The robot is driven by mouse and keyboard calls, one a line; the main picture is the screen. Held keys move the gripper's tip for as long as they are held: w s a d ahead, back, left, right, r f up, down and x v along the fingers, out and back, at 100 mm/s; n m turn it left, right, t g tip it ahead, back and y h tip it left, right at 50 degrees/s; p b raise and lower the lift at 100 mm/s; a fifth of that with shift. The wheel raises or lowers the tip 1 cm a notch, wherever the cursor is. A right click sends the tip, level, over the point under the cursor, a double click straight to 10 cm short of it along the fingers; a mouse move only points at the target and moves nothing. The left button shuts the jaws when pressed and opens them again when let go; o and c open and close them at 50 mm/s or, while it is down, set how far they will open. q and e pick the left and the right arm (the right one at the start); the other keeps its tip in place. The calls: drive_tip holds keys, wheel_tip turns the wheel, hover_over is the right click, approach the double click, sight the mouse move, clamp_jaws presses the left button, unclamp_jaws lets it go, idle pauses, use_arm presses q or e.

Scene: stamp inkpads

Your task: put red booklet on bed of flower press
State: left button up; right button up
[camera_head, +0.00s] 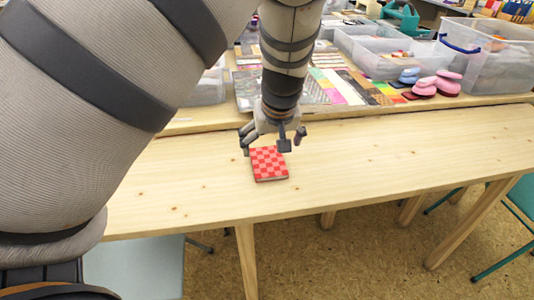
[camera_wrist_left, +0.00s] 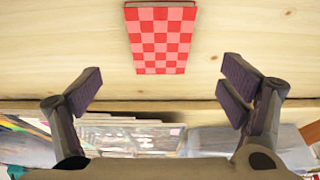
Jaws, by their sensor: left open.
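My left gripper (camera_head: 273,140) is open and empty, just behind and above the booklet in the head view. In the left wrist view its two fingers (camera_wrist_left: 161,92) are spread wide with nothing between them. I cannot make out the flower press in either view. My right gripper is not in view.
The front table (camera_head: 400,150) is bare to the right of the booklet. On the table behind stand clear plastic bins (camera_head: 385,55), patterned sheets (camera_head: 330,85) and pink and blue rounded objects (camera_head: 437,84). My left arm covers the left of the head view.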

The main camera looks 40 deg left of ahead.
sight(269, 161)
use_arm(q)
drive_tip(key=v, duration=0.3)
drive_tip(key=shift+r, duration=0.35)
drive_tip(key=shift+o, duration=0.5)
drive_tip(key=shift+s+d+r, duration=0.1)
drive_tip(key=shift+s+d, duration=0.05)
drive_tip(key=b+x, duration=0.1)
drive_tip(key=x, duration=1.1)
drive_tip(key=shift+f, duration=0.25)
drive_tip(key=shift+r, duration=0.1)
drive_tip(key=shift+c, duration=0.3)
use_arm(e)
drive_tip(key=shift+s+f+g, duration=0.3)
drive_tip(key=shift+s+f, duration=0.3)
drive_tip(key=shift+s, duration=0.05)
use_arm(q)
drive_tip(key=c, duration=1.3)
drive_tip(key=shift+c, duration=0.2)
